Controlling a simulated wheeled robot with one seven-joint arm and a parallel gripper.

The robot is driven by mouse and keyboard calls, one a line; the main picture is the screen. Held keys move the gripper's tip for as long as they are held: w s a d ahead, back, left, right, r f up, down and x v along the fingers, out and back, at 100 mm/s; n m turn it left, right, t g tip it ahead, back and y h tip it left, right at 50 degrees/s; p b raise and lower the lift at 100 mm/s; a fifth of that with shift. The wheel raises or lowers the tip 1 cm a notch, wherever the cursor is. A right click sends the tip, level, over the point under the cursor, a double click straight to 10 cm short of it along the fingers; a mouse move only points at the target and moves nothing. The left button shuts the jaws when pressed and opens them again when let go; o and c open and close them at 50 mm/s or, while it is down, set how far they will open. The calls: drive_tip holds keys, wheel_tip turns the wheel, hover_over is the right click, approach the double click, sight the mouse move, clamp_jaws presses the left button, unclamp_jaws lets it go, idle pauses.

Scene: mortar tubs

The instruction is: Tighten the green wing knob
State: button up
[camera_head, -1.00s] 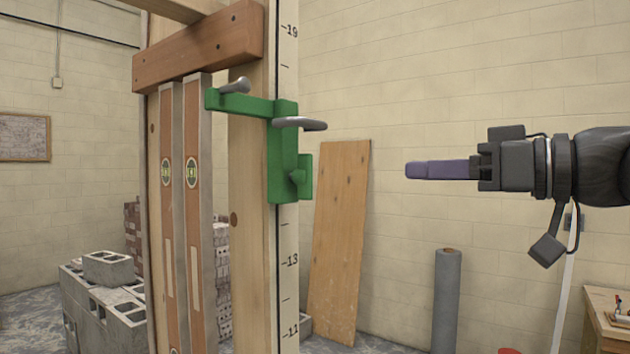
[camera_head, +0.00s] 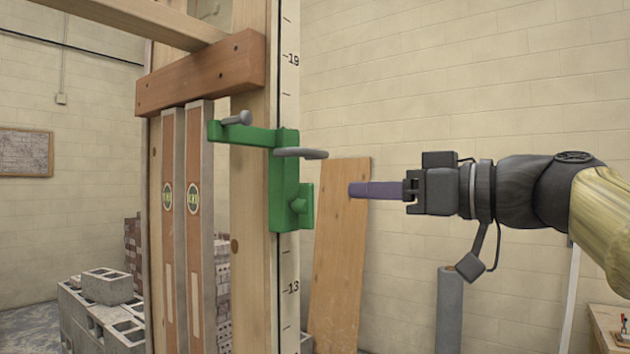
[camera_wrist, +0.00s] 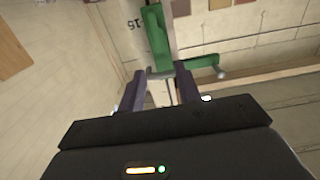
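The green wing knob (camera_head: 300,205) sits low on the right side of a green bracket (camera_head: 283,180) on the marked upright post.
The wooden post (camera_head: 250,190) carries a brown crosspiece (camera_head: 200,73) and two long levels (camera_head: 196,230). A leaning board (camera_head: 340,260) and a grey roll (camera_head: 449,310) stand behind, by the wall. Concrete blocks (camera_head: 105,288) are stacked at lower left. The space between gripper and bracket looks clear.

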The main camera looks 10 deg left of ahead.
sight(313, 189)
drive_tip(key=p+x, duration=0.3)
drive_tip(key=x, duration=0.6)
drive_tip(key=shift+r, duration=0.15)
drive_tip(key=shift+w+a, duration=0.35)
drive_tip(key=shift+a, duration=0.1)
clamp_jaws()
